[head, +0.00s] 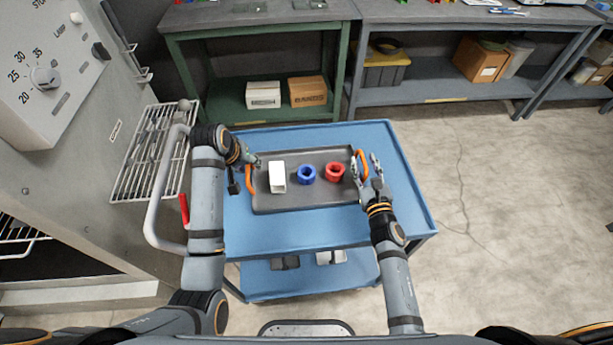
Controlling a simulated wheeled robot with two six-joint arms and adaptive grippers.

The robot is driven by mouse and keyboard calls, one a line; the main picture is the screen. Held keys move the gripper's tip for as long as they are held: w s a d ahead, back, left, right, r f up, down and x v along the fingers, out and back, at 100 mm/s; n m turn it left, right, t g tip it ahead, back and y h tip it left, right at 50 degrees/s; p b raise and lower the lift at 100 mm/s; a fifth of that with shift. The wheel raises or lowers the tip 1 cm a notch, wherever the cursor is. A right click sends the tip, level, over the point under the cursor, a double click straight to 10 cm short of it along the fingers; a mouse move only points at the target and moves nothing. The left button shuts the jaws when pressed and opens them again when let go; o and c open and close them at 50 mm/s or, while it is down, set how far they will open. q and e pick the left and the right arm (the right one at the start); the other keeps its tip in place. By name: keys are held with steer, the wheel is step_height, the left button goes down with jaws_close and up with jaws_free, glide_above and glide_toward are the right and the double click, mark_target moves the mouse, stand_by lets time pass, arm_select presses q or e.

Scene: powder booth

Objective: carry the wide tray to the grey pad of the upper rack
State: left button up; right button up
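The wide tray (306,197) is dark grey with an upright orange handle at each end. It lies flat on the top of a blue cart. A white block (277,177), a blue ring-shaped part (307,174) and a red ring-shaped part (335,172) stand in it. My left gripper (246,175) is at the left handle (250,182), its fingers apart. My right gripper (365,165) is open, its fingers on either side of the right handle (362,158). The upper rack (152,150) is a wire shelf at the left; I cannot make out a grey pad on it.
The blue cart (405,195) has bare top around the tray. A grey cabinet with a large curved door handle (160,200) stands at the left, by my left arm. Benches with boxes (307,91) line the back. The floor at right is clear.

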arm_select(q)
jaws_close()
arm_select(e)
jaws_close()
arm_select(q)
steer(key=shift+r, duration=0.15)
arm_select(e)
steer(key=shift+r, duration=0.15)
